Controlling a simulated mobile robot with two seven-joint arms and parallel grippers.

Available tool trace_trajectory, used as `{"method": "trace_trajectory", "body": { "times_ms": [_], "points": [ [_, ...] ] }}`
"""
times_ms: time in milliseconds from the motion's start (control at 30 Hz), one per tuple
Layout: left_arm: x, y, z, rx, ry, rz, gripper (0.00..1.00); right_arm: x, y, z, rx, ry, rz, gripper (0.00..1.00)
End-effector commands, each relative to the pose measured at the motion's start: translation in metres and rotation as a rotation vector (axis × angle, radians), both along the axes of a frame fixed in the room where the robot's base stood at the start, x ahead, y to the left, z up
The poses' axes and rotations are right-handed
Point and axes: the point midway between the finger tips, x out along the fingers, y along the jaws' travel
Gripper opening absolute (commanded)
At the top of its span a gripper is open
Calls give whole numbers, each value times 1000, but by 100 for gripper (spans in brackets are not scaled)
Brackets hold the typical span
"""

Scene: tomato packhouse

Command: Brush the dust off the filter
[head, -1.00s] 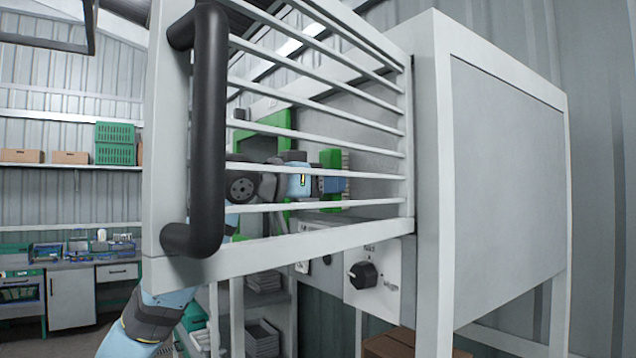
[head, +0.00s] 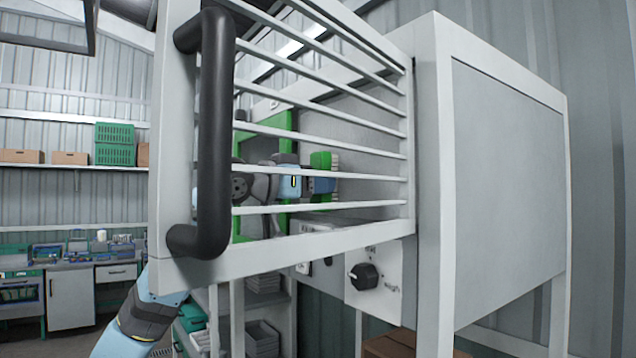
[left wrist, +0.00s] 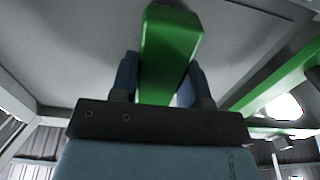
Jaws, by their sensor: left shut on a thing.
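My left gripper (head: 322,185) shows through the bars of an open barred door. Its blue fingers are shut on a green brush (head: 321,161), with pale bristles on its right side. In the left wrist view the brush's green handle (left wrist: 170,50) sits between the two fingers (left wrist: 160,82). A green frame (head: 283,121), which looks like the filter's, stands behind the bars, partly hidden by my arm and the door. I cannot tell whether the bristles touch a surface, and dust is not clear. My right gripper is not in view.
The barred door (head: 300,252) with its black handle (head: 215,130) stands in front of my left arm. A grey cabinet (head: 505,170) fills the right. A control panel with a black knob (head: 364,276) is below. Shelves with trays (head: 262,335) stand underneath.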

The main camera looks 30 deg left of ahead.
Motion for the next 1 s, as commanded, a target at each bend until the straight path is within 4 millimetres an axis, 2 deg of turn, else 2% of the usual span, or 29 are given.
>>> {"method": "trace_trajectory", "body": {
  "times_ms": [267,800,1000],
  "points": [
    [-4,2,-1,0,0,0,23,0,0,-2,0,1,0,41],
    [-52,22,-1,0,-1,0,23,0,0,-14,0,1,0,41],
    [-56,23,0,0,0,0,23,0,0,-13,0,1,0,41]
  ]
}}
